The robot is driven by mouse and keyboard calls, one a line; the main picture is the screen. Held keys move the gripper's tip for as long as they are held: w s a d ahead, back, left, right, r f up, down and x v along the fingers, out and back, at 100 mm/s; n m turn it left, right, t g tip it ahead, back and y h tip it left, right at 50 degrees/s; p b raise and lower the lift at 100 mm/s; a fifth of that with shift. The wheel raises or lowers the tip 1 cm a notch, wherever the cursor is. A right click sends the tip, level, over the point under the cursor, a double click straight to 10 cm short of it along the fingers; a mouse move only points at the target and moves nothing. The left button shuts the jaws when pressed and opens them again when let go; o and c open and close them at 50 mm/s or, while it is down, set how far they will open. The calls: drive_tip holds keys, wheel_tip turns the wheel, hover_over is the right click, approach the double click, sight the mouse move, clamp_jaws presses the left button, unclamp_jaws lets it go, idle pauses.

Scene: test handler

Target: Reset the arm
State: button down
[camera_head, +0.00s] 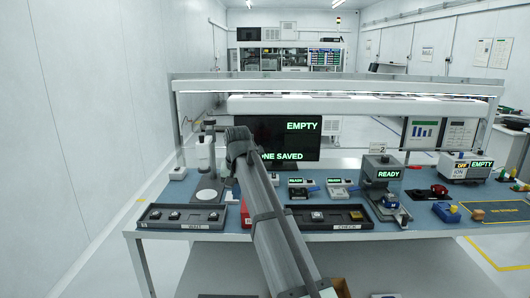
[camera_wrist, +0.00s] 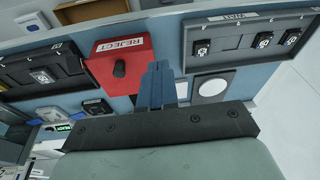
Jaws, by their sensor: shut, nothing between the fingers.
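My arm (camera_head: 268,215) rises from the bottom of the head view and reaches over the workbench, with its upper part in front of the left edge of the monitor. My gripper's fingers are not clear in the head view. In the wrist view my gripper (camera_wrist: 158,82) is shut and empty. Its fingers show above the bench, between the red REJECT box (camera_wrist: 117,55) and a white round plate (camera_wrist: 213,87), apart from both as far as I can tell.
The blue bench (camera_head: 225,241) carries a WAIT tray (camera_head: 155,224) at left and a CHECK tray (camera_head: 362,225) right of the arm, both holding small parts. A monitor (camera_head: 283,135), a READY station (camera_head: 381,168) and an ION unit (camera_head: 458,168) stand behind.

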drive_tip(key=s+a+f+g, duration=0.1)
drive_tip(key=s+a+f, duration=0.1)
drive_tip(key=f, duration=0.9)
drive_tip(key=s+a+f+g, duration=0.1)
drive_tip(key=s+a+f, duration=0.15)
drive_tip(key=f, duration=0.75)
drive_tip(key=s+d+f+g, duration=0.1)
drive_tip(key=s+d+f, duration=0.1)
drive_tip(key=d+f, duration=0.35)
drive_tip(key=s+d+f, duration=0.2)
drive_tip(key=s+f, duration=0.1)
drive_tip(key=f, duration=0.6)
drive_tip(key=s+d+f+g, duration=0.1)
drive_tip(key=s+d+f, duration=0.5)
drive_tip(key=f, duration=0.3)
drive_tip(key=s+d+f+g, duration=0.1)
drive_tip(key=s+d+f, duration=0.5)
drive_tip(key=f, duration=0.2)
drive_tip(key=s+d+f+g, duration=0.1)
drive_tip(key=s+d+f, duration=0.3)
drive_tip(key=s, duration=0.6)
drive_tip(key=s+d+f+g, duration=0.1)
drive_tip(key=s+d+f, duration=0.3)
drive_tip(key=s, duration=0.7)
drive_tip(key=s+d+f+g, duration=0.2)
drive_tip(key=s+f, duration=0.3)
drive_tip(key=s, duration=0.6)
drive_tip(key=shift+d+f+m+h, duration=0.4)
drive_tip(key=shift+d, duration=0.5)
drive_tip(key=shift+s, duration=0.1)
